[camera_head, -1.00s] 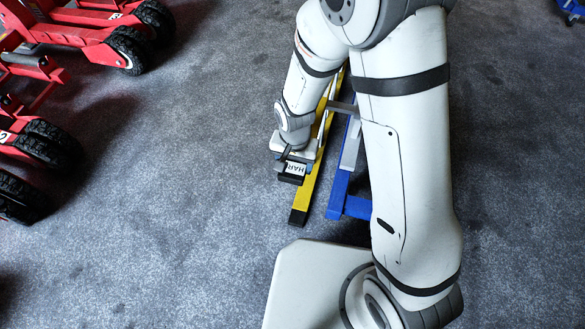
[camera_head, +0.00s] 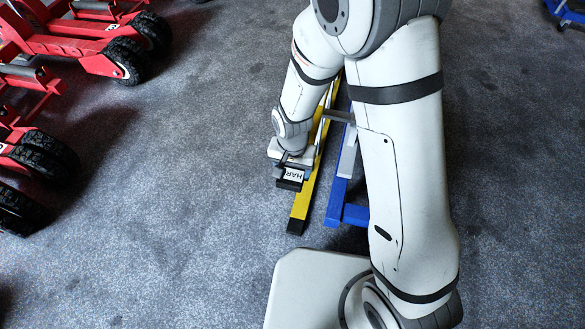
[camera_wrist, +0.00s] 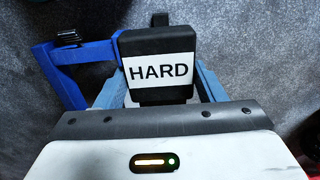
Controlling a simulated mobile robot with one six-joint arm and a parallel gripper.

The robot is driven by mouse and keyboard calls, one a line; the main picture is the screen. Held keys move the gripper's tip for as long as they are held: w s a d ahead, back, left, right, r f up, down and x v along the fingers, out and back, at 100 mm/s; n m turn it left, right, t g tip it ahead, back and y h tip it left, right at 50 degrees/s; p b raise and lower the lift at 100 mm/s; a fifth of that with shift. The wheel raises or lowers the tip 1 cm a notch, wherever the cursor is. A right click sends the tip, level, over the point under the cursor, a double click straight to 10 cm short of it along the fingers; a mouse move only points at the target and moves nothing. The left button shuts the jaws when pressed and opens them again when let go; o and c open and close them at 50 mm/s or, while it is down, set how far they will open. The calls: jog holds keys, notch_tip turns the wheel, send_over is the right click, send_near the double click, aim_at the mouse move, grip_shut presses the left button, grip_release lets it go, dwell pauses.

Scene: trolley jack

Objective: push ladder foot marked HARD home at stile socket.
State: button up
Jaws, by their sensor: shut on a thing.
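The ladder foot marked HARD (camera_wrist: 158,44) is a black block with a white label. In the wrist view it sits between the blue-grey fingers of my gripper (camera_wrist: 160,90), which is shut on it. In the head view the foot (camera_head: 290,184) is held just left of the yellow ladder stile (camera_head: 303,205), close to its dark near end. I cannot tell whether foot and stile touch. The stile socket cannot be made out in either view. My arm hides the far part of the ladder.
A blue frame (camera_head: 350,212) lies right beside the yellow stile; blue bars also show in the wrist view (camera_wrist: 75,60). Red trolley jacks with black wheels (camera_head: 120,62) stand along the left. Another blue object (camera_head: 566,10) is at the top right. Grey carpet is clear between jacks and ladder.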

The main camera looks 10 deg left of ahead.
jog(key=shift+w+d, duration=0.15)
jog(key=shift+w, duration=1.25)
jog(key=shift+w+d, duration=0.1)
jog(key=shift+w, duration=1.25)
jog(key=o, duration=1.1)
jog(key=shift+o, duration=0.2)
notch_tip(320, 180, up, 7)
jog(key=shift+r+p, duration=0.2)
jog(key=shift+p, duration=0.75)
jog(key=shift+r, duration=0.2)
